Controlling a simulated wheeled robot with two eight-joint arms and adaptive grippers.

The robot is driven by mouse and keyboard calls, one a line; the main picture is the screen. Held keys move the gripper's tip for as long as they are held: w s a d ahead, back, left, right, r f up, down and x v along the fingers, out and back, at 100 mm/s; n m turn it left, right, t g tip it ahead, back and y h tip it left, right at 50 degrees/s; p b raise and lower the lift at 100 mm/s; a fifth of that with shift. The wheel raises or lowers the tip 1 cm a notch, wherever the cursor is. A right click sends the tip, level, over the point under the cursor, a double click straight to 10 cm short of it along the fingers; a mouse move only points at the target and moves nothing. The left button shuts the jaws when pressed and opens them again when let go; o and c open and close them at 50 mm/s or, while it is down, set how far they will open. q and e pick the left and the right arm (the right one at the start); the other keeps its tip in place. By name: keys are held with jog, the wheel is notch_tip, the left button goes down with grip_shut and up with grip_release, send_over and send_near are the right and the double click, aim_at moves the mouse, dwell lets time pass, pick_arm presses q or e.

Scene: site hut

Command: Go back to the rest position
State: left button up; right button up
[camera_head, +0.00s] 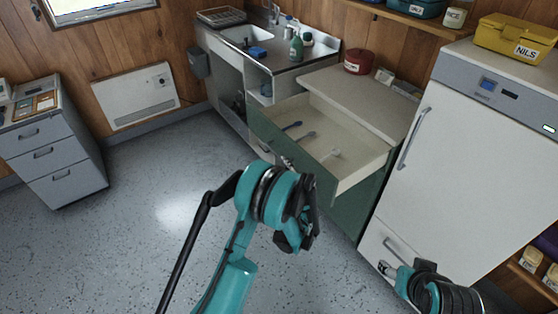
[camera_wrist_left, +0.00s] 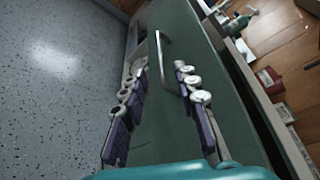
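My left gripper (camera_head: 302,213) is in front of the green cabinet's open drawer (camera_head: 362,178) in the head view. In the left wrist view its two fingers (camera_wrist_left: 160,75) are spread apart. The silver drawer handle (camera_wrist_left: 165,62) shows between them against the green front; the fingers do not close on it. My right gripper (camera_head: 388,270) is at the lower right, in front of the white fridge; its fingers are too small and partly hidden to read.
The fridge (camera_head: 405,190) stands close on the right. A grey drawer unit (camera_head: 58,160) is at the left. The floor (camera_head: 150,200) between is clear.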

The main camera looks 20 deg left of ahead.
pick_arm(q)
jog(key=shift+s+d+r, duration=0.15)
jog(key=shift+s+d, duration=0.2)
jog(key=shift+s, duration=0.25)
jog(key=s+a+r+n+g+h, duration=0.35)
jog(key=s+r+n, duration=0.55)
jog(key=s+r, duration=0.35)
jog(key=s+d+n+g+h, duration=0.1)
jog(key=s+d+n+h, duration=0.1)
jog(key=s, duration=0.9)
jog(key=s+d+n+g+h, duration=0.1)
jog(key=s+d+n+h, duration=0.2)
jog(key=s+n, duration=0.3)
jog(key=s+d, duration=0.1)
jog(key=s, duration=0.4)
jog(key=shift+r+n, duration=0.2)
jog(key=shift+n, duration=0.2)
